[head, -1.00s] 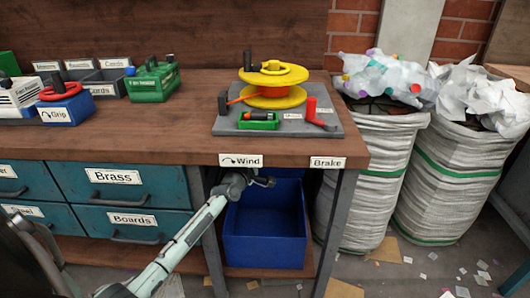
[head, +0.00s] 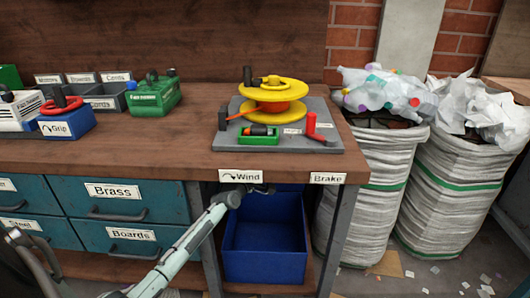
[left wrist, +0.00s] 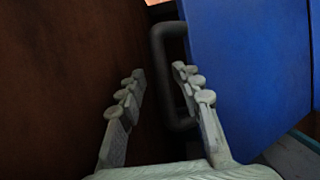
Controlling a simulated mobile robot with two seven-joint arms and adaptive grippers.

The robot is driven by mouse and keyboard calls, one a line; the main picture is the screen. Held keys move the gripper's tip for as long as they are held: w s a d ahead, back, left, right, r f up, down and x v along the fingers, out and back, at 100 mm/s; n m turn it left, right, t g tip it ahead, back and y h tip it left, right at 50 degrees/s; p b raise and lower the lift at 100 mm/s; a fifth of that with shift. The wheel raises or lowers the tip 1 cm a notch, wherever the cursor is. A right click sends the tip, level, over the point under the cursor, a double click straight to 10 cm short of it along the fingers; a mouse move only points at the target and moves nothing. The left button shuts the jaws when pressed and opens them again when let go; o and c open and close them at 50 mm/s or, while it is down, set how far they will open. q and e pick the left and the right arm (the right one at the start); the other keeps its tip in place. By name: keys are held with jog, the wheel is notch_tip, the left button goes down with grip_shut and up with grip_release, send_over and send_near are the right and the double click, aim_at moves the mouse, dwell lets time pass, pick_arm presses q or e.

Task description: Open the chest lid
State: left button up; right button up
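An open-topped blue container (head: 264,262) stands under the right end of the workbench, dark inside. No other chest or lid can be made out in the head view. My left gripper (head: 262,189) is just below the bench's front edge, above the container's front. In the left wrist view, the left gripper (left wrist: 158,76) is open, its fingers spread on either side of a dark handle bar (left wrist: 158,62). The handle stands beside a blue panel (left wrist: 245,75). I cannot tell whether the fingers touch the bar. My right gripper is not in view.
The wooden bench (head: 190,140) carries a yellow reel (head: 273,95) on a grey board, a green box (head: 154,95) and a blue box with a red ring (head: 66,122). Teal drawers (head: 115,205) lie left of the container. White sacks (head: 372,190) stand to the right.

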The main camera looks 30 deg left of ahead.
pick_arm(q)
jog(key=shift+f, duration=0.1)
jog(key=shift+s+d+f, duration=0.1)
jog(key=shift+s, duration=0.2)
jog(key=s+d, duration=0.1)
jog(key=s, duration=1)
jog(key=shift+s+d, duration=0.15)
jog(key=shift+d, duration=0.2)
jog(key=shift+f, duration=0.1)
jog(key=s+d+f+m+g+h, duration=0.2)
jog(key=s+d+f+m+g, duration=0.2)
jog(key=s+d+f+m, duration=0.25)
jog(key=s+d+f+m+g+h, duration=0.2)
jog(key=s+d+f+m+g, duration=0.15)
jog(key=d+f+m, duration=0.5)
jog(key=s+f+m+g+y, duration=0.1)
jog(key=s+f+m+g, duration=0.2)
jog(key=s, duration=0.5)
jog(key=s+f+m+g+y, duration=0.1)
jog(key=s+f+m+g, duration=0.2)
jog(key=s+f+g, duration=0.2)
jog(key=s+f, duration=0.2)
jog(key=s, duration=0.2)
jog(key=shift+s+p, duration=0.25)
jog(key=shift+p, duration=0.1)
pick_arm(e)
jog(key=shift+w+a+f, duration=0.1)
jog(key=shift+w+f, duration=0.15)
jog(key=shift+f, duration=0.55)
